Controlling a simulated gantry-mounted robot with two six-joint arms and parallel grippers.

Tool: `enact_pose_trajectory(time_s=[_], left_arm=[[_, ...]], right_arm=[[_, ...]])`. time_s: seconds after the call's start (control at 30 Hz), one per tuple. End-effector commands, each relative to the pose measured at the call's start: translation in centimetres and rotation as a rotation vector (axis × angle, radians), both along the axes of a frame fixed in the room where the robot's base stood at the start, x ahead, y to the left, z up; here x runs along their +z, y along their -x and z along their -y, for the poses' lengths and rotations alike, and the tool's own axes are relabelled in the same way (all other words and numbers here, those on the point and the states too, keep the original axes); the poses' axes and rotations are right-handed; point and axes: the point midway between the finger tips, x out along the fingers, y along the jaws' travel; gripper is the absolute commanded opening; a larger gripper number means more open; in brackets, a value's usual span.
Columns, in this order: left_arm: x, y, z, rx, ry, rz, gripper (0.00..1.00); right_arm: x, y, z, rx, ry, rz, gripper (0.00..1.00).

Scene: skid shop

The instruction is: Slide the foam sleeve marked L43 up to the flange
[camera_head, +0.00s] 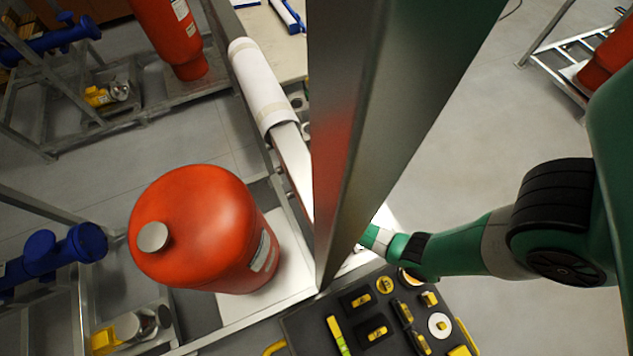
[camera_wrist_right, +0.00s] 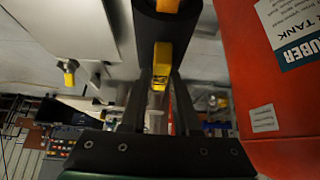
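In the right wrist view a dark tube (camera_wrist_right: 146,28) with yellow marks hangs at the top. It looks like a foam sleeve, but I cannot read L43 on it. My right gripper (camera_wrist_right: 162,78) points at its lower end. Its two dark fingers stand apart, with a yellow tag and background showing between them. I cannot tell whether the fingertips touch the tube. In the head view my right arm comes in from the right, and its gripper is hidden behind the big metal beam. I cannot make out the flange. My left gripper is not in view.
A red tank (camera_head: 195,225) stands beside the pipe frame; a red tank (camera_wrist_right: 275,90) is close right in the wrist view. A white-wrapped pipe (camera_head: 262,85) runs along the frame. A dark tool tray (camera_head: 310,325) lies at the bottom.

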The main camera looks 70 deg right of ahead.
Motion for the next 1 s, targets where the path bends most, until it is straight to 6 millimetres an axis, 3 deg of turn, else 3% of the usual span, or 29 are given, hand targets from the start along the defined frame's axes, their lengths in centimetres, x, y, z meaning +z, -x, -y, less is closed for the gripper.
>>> enact_pose_trajectory(time_s=[0.03,0.13,0.17,1.0], left_arm=[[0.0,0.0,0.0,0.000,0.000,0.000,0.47],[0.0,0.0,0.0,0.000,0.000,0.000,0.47],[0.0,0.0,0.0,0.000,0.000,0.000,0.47],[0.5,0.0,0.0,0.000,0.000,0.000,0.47]], right_arm=[[0.0,0.0,0.0,0.000,0.000,0.000,0.19],[0.0,0.0,0.0,0.000,0.000,0.000,0.01],[0.0,0.0,0.0,0.000,0.000,0.000,0.00],[0.0,2.4,-2.6,0.000,0.000,0.000,0.00]])
